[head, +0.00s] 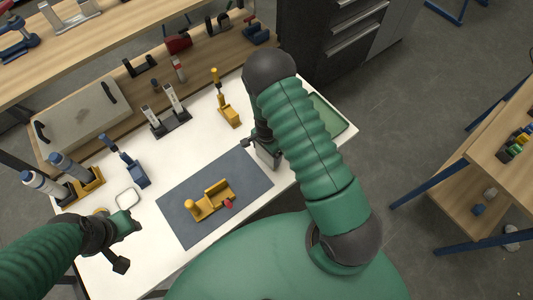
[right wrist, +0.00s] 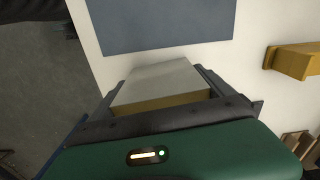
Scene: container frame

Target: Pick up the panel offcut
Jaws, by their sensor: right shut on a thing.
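The panel offcut (right wrist: 162,87) is a flat block with a pale grey top face and a yellowish edge. In the right wrist view it sits between the two dark fingers of my right gripper (right wrist: 165,95), which is shut on it. In the head view my right gripper (head: 265,157) is at the right end of the white table, beside the grey-blue mat, mostly hidden by my arm. My left gripper (head: 128,243) is over the table's front left part, with nothing seen in it; its finger opening is unclear.
The grey-blue mat (head: 176,205) bears a yellow fixture (head: 211,200) with a red part. A green tray (head: 330,118) lies right of my right arm. Yellow and blue tool stands (head: 228,111) line the table's back and left. A small white dish (head: 128,198) lies near my left gripper.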

